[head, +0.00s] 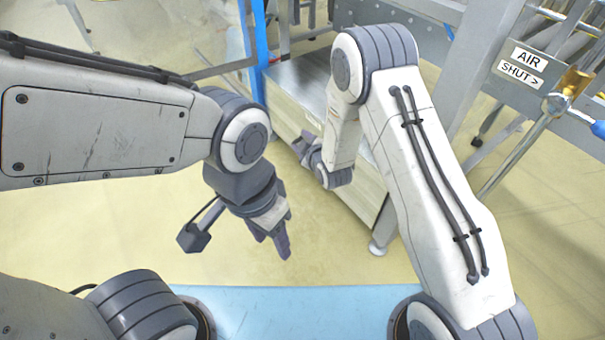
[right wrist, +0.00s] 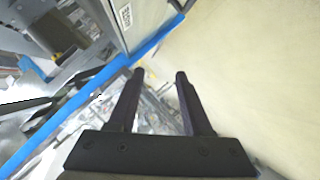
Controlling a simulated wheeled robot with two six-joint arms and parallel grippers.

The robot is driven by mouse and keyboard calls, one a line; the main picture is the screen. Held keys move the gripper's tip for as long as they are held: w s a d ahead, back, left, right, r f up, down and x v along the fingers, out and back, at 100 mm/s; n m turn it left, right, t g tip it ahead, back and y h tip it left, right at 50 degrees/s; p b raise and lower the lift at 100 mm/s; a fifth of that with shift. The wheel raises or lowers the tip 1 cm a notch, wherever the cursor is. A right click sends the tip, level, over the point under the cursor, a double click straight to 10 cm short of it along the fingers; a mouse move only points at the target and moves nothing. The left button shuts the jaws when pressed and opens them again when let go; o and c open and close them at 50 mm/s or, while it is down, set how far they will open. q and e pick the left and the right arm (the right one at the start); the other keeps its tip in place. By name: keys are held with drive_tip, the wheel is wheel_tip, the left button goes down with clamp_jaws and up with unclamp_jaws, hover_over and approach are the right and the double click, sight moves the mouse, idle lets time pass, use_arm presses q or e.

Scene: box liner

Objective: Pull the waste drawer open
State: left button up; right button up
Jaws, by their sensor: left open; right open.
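A low cabinet with a pale side and grey top (head: 300,80) stands at the middle back in the head view. I cannot tell the waste drawer's outline there, since my right arm covers part of it. My right gripper (head: 303,146) is beside the cabinet's pale face. In the right wrist view its two fingers (right wrist: 160,75) are apart with nothing gripped. A grey panel with a small white label (right wrist: 126,15) lies ahead of them; the label's text is unclear. My left gripper (head: 280,235) hangs open and empty above the floor, lower and nearer.
A blue upright post (head: 259,35) and a clear panel stand left of the cabinet. Open yellowish floor (head: 330,255) lies in front of the cabinet.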

drive_tip(key=w+d+f+n+t+b, duration=0.1)
drive_tip(key=d+f+t+b, duration=0.25)
drive_tip(key=f+b, duration=0.85)
drive_tip(key=shift+g, duration=0.35)
drive_tip(key=w+a+f, duration=0.1)
drive_tip(key=w, duration=0.1)
drive_tip(key=w+f+b, duration=0.1)
drive_tip(key=w+f, duration=0.1)
drive_tip(key=w, duration=0.1)
drive_tip(key=w+a+f+b, duration=0.1)
drive_tip(key=w+f, duration=0.1)
drive_tip(key=w, duration=0.1)
drive_tip(key=shift+w+a+f, duration=0.2)
drive_tip(key=shift+w+a, duration=0.05)
drive_tip(key=shift+a, duration=0.05)
drive_tip(key=shift+w+a, duration=0.2)
drive_tip(key=shift+w, duration=0.4)
use_arm(q)
wheel_tip(320, 180, down, 17)
drive_tip(key=shift+f, duration=0.1)
use_arm(e)
clamp_jaws()
